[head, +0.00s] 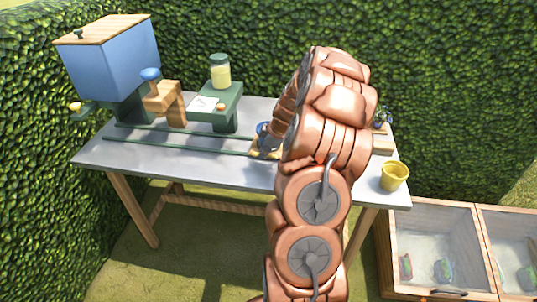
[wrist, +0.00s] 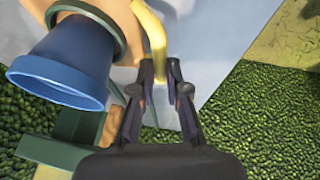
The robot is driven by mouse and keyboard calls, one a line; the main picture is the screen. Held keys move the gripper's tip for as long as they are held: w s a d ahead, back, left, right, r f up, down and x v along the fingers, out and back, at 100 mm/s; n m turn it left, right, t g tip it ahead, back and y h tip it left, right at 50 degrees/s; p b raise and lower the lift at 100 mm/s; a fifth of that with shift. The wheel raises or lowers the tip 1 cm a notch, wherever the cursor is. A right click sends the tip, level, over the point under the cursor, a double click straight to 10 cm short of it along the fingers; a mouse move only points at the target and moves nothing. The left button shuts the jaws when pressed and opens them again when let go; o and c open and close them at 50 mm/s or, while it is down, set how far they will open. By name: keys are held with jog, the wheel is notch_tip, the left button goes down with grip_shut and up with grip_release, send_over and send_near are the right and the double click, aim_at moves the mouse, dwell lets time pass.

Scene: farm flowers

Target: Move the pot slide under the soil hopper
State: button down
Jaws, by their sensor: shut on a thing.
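The soil hopper (head: 112,62) is a blue bin with a wooden lid at the left end of the table. The pot slide (head: 256,154) is a yellow-orange piece near the right end of the green rails, partly hidden by my arm. A blue pot (head: 263,128) stands on it; the pot (wrist: 62,68) shows large in the wrist view. The slide's yellow handle (wrist: 153,35) lies between the fingers of my gripper (wrist: 159,68), which is shut on it. In the head view my gripper (head: 268,143) is at the slide, well right of the hopper.
Green rails (head: 180,143) run along the grey table (head: 240,170) toward the hopper. A jar (head: 220,70) stands on a green stand (head: 223,98) behind them. A yellow pot (head: 394,176) is at the right front corner. Wooden crates (head: 433,222) stand lower right; hedges surround the table.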

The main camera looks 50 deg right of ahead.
jog(key=w+a+b, duration=0.2)
jog(key=w, duration=0.1)
jog(key=w+a+b, duration=0.1)
jog(key=w+a, duration=0.1)
jog(key=w, duration=0.1)
jog(key=w+a+b, duration=0.2)
jog(key=w, duration=0.1)
jog(key=shift+w+a+f+b, duration=0.1)
jog(key=shift+w+a+b, duration=0.15)
jog(key=shift+a+b, duration=0.1)
jog(key=shift+w+a, duration=0.25)
jog(key=shift+w, duration=0.2)
jog(key=c, duration=1.2)
grip_release()
jog(key=shift+r, duration=0.25)
jog(key=v, duration=1.1)
jog(key=shift+s+r, duration=0.2)
jog(key=shift+r, duration=0.2)
